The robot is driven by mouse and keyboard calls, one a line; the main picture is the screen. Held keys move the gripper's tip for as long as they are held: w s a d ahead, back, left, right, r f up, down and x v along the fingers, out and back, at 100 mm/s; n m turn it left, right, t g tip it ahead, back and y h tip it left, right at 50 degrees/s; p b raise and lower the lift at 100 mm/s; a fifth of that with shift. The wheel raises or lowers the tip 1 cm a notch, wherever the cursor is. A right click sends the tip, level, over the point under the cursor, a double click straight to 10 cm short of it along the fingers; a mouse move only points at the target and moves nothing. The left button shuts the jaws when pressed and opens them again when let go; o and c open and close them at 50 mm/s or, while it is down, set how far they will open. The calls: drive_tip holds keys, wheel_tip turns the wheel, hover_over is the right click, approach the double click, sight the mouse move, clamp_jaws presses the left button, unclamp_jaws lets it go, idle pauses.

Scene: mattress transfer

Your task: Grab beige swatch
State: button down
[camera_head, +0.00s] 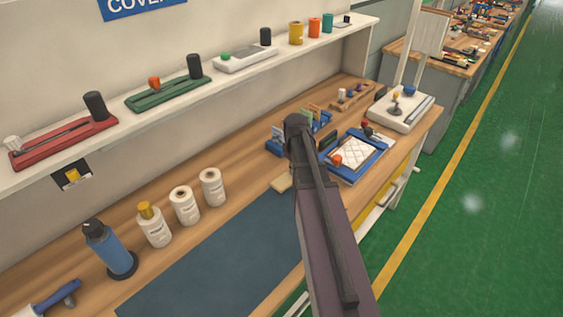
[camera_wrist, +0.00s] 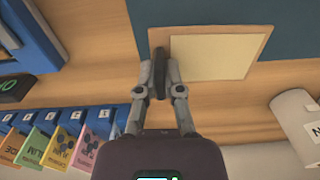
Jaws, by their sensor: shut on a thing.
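The beige swatch (camera_wrist: 225,52) is a flat pale square with a tan border at the top of the wrist view, overlapping the dark blue mat. My gripper (camera_wrist: 158,72) is closed at the swatch's left edge, with its fingertips together there. The fingertips hide the part of the edge between them. In the head view a small part of the beige swatch (camera_head: 281,184) shows just left of my arm. My arm hides the gripper in that view.
The dark blue mat (camera_head: 215,262) covers the front of the wooden bench. White rolls (camera_head: 212,187) stand left of the swatch. A row of coloured cards (camera_wrist: 60,140) and a blue holder (camera_wrist: 28,38) lie left in the wrist view. A blue-framed tray (camera_head: 378,163) is to the right.

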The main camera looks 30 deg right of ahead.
drive_tip(key=shift+s+d+r, duration=0.1)
drive_tip(key=shift+s+d, duration=0.3)
drive_tip(key=shift+s, duration=0.4)
drive_tip(key=shift+s+d+r, duration=0.1)
drive_tip(key=shift+s+d, duration=0.25)
drive_tip(key=shift+s, duration=0.4)
